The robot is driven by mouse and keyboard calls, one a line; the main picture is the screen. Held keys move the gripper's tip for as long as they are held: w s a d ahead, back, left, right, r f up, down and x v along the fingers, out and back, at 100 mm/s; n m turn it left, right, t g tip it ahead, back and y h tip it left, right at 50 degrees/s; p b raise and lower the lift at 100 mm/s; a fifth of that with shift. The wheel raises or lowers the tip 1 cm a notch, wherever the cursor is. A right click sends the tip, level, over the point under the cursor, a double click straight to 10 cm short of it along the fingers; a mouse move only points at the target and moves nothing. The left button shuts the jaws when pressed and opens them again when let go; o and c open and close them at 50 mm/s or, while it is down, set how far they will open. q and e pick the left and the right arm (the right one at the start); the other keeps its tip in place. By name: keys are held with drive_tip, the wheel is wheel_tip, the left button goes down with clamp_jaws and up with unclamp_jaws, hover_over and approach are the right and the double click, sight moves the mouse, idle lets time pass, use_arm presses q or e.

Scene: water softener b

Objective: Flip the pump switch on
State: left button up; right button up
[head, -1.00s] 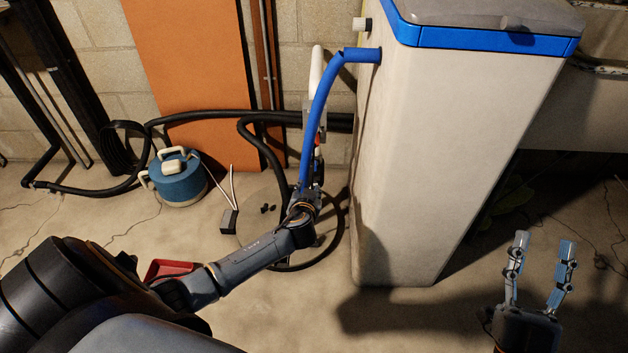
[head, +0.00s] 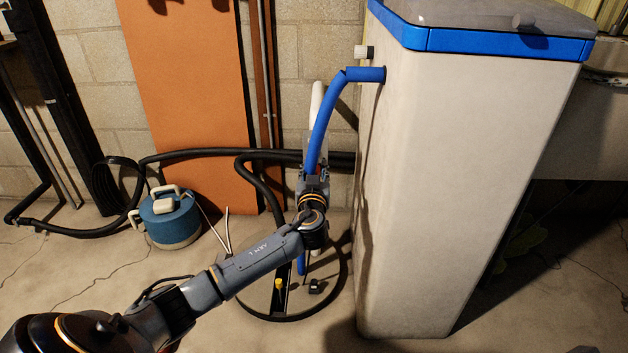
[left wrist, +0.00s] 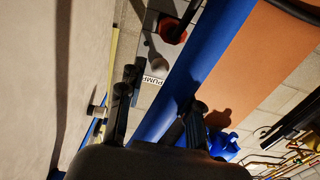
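A grey plate with a "PUMP" label (left wrist: 153,80) shows in the left wrist view. A small rounded knob-like part (left wrist: 157,62) sits just above the label, and a red part (left wrist: 172,30) is higher on the plate. I cannot tell the switch's position. My left gripper (left wrist: 163,90) has its two dark fingers apart, with nothing seen between them, in front of the plate and the blue pipe (left wrist: 220,45). In the head view my left gripper (head: 314,182) is beside the softener, below the blue pipe (head: 325,115), and hides the plate. My right gripper is not recognisable.
The tall beige softener cabinet (head: 450,190) stands close to the right of my left gripper. Black hoses (head: 205,153) run along the wall and loop on the floor. A blue canister (head: 170,218) stands at the left. An orange panel (head: 190,100) leans behind.

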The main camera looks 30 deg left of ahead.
use_arm(q)
drive_tip(key=shift+x, duration=1.05)
drive_tip(key=shift+c, duration=0.2)
drive_tip(key=shift+s, duration=0.1)
drive_tip(key=c, duration=0.6)
drive_tip(key=shift+r, duration=0.15)
